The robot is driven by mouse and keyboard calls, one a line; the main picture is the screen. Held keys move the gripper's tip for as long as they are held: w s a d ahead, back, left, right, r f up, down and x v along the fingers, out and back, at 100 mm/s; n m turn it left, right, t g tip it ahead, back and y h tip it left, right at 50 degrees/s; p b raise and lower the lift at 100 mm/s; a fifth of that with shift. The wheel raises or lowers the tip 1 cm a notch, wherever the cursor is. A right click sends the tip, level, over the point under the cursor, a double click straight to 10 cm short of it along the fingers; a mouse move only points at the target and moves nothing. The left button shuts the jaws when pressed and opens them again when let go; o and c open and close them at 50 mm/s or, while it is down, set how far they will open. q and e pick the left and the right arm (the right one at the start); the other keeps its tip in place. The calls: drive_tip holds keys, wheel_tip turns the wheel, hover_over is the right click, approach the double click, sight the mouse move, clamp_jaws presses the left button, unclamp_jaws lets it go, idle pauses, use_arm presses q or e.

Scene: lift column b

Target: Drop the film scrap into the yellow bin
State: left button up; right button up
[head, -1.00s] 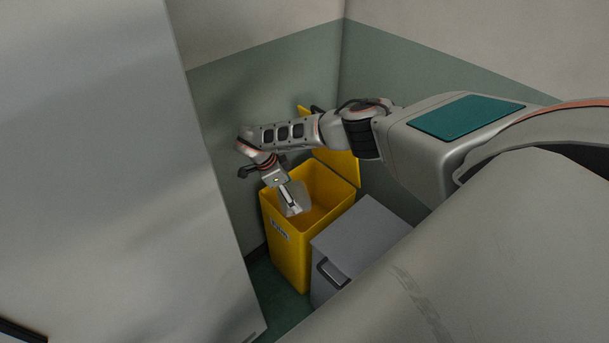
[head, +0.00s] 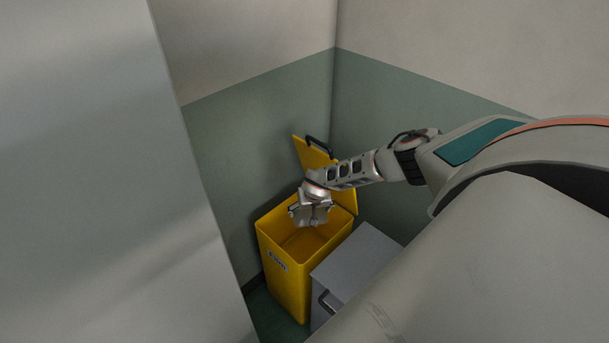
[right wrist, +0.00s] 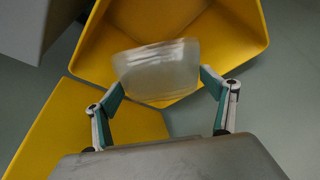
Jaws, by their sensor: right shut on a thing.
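The yellow bin (head: 285,275) stands in the corner with its lid (head: 314,153) raised at the back. My right gripper (head: 311,217) is over the bin's opening. In the right wrist view, the right gripper (right wrist: 160,88) is shut on the clear, pale film scrap (right wrist: 158,70), which spans between its two fingers. The yellow bin's inside wall (right wrist: 235,40) shows beyond the scrap in that view. In the head view the scrap is hard to tell from the gripper. My left gripper is not in view.
A grey box (head: 358,258) with a dark handle stands close against the bin's right side. A large pale panel (head: 110,180) fills the left. Green-and-cream walls (head: 250,140) meet behind the bin.

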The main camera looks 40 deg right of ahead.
drive_tip(key=shift+f, duration=1.65)
drive_tip(key=shift+f+p, duration=0.3)
